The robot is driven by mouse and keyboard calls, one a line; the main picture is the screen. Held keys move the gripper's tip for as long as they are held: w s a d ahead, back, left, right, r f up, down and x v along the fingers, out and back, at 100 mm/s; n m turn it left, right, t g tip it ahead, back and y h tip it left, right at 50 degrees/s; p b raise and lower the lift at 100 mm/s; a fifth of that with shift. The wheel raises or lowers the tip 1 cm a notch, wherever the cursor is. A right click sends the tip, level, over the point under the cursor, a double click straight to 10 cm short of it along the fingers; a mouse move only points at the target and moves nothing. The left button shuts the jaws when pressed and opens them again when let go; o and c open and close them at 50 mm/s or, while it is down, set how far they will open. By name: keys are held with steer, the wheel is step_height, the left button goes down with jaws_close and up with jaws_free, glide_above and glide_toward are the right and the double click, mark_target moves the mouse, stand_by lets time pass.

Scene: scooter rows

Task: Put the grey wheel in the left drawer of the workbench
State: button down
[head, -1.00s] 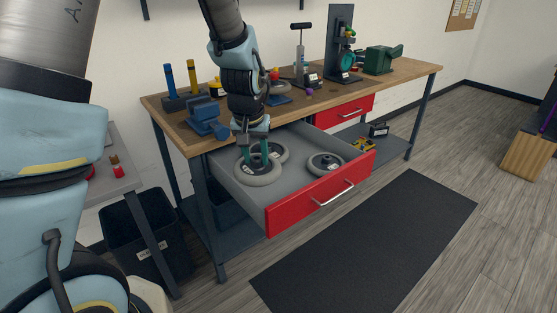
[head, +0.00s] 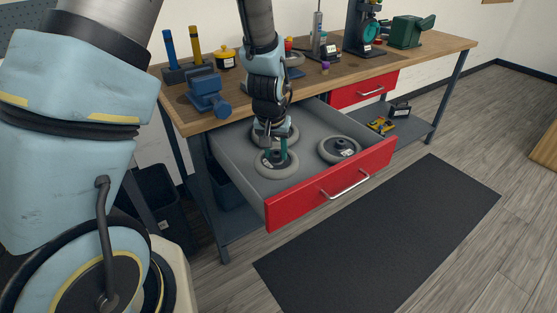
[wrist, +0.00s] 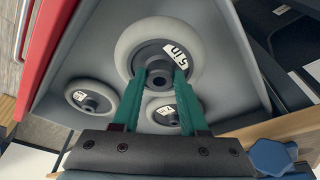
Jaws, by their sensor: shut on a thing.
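The grey wheel (head: 268,171) with a dark hub and white label is in my gripper (head: 277,153), inside the open left drawer (head: 325,190) of the workbench (head: 425,48). In the wrist view the green fingers of my gripper (wrist: 159,80) are shut on the hub of the wheel (wrist: 128,48), which looks nearer than the other wheels. I cannot tell whether it touches the drawer floor. Two similar grey wheels lie in the drawer: one behind (head: 291,133), partly hidden by my gripper, and one to the right (head: 340,149).
The right drawer (head: 363,89) is shut. A blue vise (head: 207,95) stands on the benchtop above the drawer's left side. A black bin (head: 160,205) stands at the left. A dark mat (head: 385,240) covers clear floor in front.

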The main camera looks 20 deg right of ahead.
mark_target(275, 162)
steer(key=shift+f+p, duration=0.55)
steer(key=shift+f, duration=2.5)
steer(key=shift+f, duration=0.15)
steer(key=shift+c, duration=2.2)
jaws_free()
steer(key=b+v, duration=0.1)
steer(key=v, duration=1.1)
steer(key=shift+b, duration=0.35)
steer(key=a+r+n, duration=0.3)
steer(key=a, duration=1.1)
steer(key=s+a+r+n+y, duration=0.1)
steer(key=a+r+n, duration=0.2)
steer(key=a, duration=1.1)
steer(key=shift+s+a+r+g+y, duration=0.15)
steer(key=shift+r+g+y, duration=0.15)
steer(key=shift+r+g, duration=0.15)
